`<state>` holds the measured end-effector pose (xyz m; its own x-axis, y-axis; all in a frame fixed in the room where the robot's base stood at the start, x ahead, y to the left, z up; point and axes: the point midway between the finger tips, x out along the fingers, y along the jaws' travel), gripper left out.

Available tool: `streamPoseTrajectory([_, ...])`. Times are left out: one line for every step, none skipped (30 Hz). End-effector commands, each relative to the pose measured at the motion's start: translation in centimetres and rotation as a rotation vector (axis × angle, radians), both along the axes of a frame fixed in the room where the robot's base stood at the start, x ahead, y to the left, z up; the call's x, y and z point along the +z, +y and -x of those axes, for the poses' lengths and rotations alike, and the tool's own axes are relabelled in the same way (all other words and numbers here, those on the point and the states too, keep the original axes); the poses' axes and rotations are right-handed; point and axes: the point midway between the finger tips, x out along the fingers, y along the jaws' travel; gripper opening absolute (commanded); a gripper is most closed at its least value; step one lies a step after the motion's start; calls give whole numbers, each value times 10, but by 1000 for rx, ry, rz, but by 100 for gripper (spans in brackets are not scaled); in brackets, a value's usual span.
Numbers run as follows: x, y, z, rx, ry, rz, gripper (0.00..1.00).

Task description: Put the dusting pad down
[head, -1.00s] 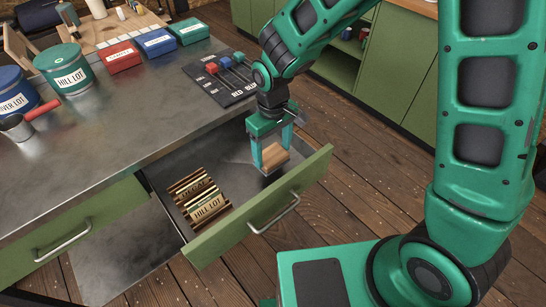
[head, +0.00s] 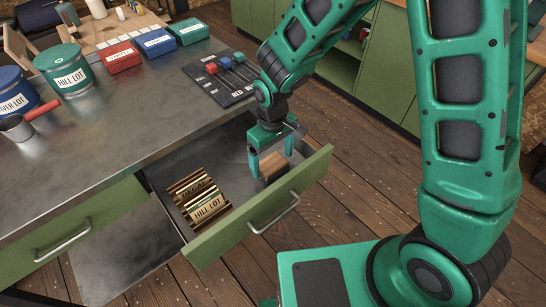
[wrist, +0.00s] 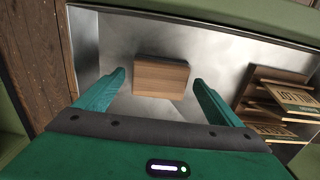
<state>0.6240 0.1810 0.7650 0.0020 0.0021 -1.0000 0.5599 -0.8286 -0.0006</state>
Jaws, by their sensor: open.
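The dusting pad, a block with a wood-brown back (head: 274,168), lies in the open drawer (head: 315,165) near its right end. The wrist view shows the pad (wrist: 161,77) flat on the metal drawer floor (wrist: 215,55). My gripper (head: 272,158) is low over the drawer, with its fingers spread to either side of the pad. In the wrist view my gripper (wrist: 158,80) is open, with a gap between each finger and the pad. The pad's underside is hidden.
A wooden rack with label plates (head: 205,202), one reading HILL LOT, stands at the left in the drawer. Bare drawer floor lies between it and the pad. The metal counter (head: 120,120) holds tins, small boxes and a dark board with colored sliders (head: 228,80).

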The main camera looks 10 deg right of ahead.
Motion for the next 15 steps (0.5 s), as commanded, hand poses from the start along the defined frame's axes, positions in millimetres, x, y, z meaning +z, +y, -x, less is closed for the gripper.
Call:
streamPoseTrajectory([0,0,0,0,0,0,89])
streamPoseTrajectory([1,0,0,0,0,0,89])
streamPoseTrajectory([2,0,0,0,-1,-1,89])
streamPoseTrajectory([4,0,0,0,-1,-1,89])
streamPoseTrajectory([6,0,0,0,-1,-1,89])
streamPoseTrajectory([10,0,-1,0,-2,-1,89])
streamPoseTrajectory([14,1,-1,0,-3,-2,89])
streamPoseTrajectory([19,1,-1,0,-3,-2,89])
streamPoseTrajectory([25,1,-1,0,-3,-2,89])
streamPoseTrajectory([31,1,-1,0,-4,-3,89])
streamPoseTrajectory([37,1,-1,0,-5,-2,89])
streamPoseTrajectory([45,1,-1,0,-5,-3,89])
streamPoseTrajectory([51,1,-1,0,-5,-2,89])
streamPoseTrajectory([57,1,-1,0,-5,-2,89])
streamPoseTrajectory([66,0,-1,0,-6,-3,89])
